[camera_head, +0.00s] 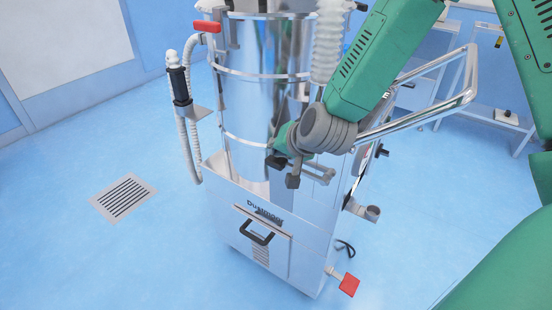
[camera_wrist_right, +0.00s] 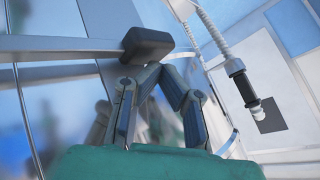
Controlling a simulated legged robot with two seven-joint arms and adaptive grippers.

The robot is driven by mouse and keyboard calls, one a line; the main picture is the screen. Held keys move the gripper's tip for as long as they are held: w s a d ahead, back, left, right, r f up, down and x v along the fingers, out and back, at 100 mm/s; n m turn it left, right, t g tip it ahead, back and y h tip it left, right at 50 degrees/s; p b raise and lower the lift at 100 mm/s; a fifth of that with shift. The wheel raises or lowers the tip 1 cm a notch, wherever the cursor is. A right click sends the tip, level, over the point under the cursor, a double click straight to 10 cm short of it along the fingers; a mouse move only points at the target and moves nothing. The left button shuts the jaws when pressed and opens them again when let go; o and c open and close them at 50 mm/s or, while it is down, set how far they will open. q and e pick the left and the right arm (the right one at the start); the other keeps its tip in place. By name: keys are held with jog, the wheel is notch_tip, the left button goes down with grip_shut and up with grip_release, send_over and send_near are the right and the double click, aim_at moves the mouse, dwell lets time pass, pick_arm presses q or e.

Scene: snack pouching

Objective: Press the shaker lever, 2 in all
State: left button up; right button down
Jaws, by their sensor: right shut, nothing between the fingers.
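My right gripper (camera_head: 291,164) is at the front of the shiny vacuum-like machine, below its steel drum. In the right wrist view its two fingers (camera_wrist_right: 158,69) come together at their tips, shut and empty. A dark block (camera_wrist_right: 147,44) that looks like the shaker lever's end lies right at the fingertips. I cannot tell whether they touch it. In the head view the dark lever end (camera_head: 292,182) shows just below the hand, partly mixed with the fingers. My left gripper is not in view.
The steel drum (camera_head: 250,110) stands behind the hand. A steel handle bar (camera_head: 440,112) reaches right. A hose with a dark grip (camera_head: 180,86) hangs at left. A red pedal (camera_head: 349,284) sits low at the front right. The floor at left is clear around a drain grate (camera_head: 124,197).

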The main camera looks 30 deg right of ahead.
aim_at(277, 167)
jog(key=shift+f+b, duration=1.7)
jog(key=shift+f, duration=0.9)
dwell(1.7)
jog(key=shift+r, duration=0.1)
dwell(0.4)
jog(key=shift+r+p, duration=2.9)
jog(key=shift+r, duration=0.05)
notch_tip(277, 167, up, 5)
jog(key=p, duration=0.5)
